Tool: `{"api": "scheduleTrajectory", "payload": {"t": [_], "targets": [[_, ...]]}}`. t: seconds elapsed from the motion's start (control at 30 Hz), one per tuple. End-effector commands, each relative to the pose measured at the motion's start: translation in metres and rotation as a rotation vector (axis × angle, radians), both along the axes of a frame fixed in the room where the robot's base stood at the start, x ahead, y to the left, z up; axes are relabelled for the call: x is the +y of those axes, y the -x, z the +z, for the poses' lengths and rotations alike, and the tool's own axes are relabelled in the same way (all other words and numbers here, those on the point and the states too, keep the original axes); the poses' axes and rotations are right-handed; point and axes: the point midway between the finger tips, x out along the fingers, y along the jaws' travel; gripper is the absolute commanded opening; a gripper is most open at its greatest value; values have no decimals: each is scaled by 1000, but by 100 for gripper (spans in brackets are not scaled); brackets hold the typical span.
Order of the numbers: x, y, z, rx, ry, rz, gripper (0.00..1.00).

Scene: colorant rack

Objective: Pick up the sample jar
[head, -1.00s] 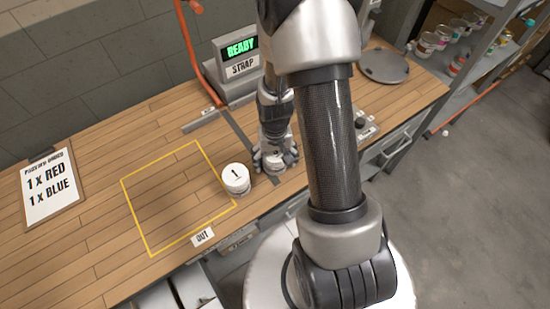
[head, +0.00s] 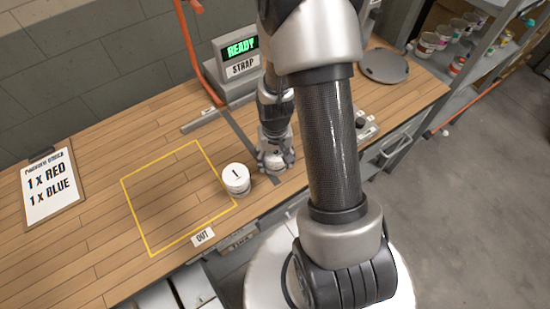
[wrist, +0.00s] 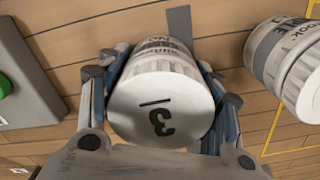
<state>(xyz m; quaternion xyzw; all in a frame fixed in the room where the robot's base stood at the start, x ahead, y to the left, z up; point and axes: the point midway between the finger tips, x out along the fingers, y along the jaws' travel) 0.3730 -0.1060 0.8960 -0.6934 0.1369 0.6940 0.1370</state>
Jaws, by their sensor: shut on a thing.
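My gripper (head: 275,163) is at the bench's front part, beside the yellow outlined square. In the wrist view its fingers (wrist: 160,125) are shut around the sides of a white jar (wrist: 158,95). The jar's flat lid, marked with a dark number and a bar, faces the camera. Print shows on its side, too small to read surely. In the head view the held jar is mostly hidden by my gripper. A second white jar (head: 236,178) with a lid marked 1 stands close to the left; it also shows in the wrist view (wrist: 285,60).
The yellow outlined square (head: 150,200) on the wooden bench is empty apart from the second jar at its right edge. An OUT label (head: 203,236) lies in front. A READY display (head: 240,48) stands behind. A clipboard (head: 50,188) lies left. Shelves with pots (head: 430,42) stand right.

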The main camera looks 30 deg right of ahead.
Motion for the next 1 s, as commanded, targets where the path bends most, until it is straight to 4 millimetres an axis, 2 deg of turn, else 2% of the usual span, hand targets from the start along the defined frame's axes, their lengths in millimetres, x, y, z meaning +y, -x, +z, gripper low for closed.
{"api": "scheduleTrajectory", "payload": {"t": [0.17,0.27,0.6,0.7,0.83,1.0], "targets": [[0,-1,19,-5,2,0,29],[0,-2,39,-7,2,0,29],[-1,-2,137,-8,2,0,29],[-1,-2,160,-7,2,0,29],[0,-1,181,-4,2,0,29],[0,-1,196,-2,1,0,29]]}}
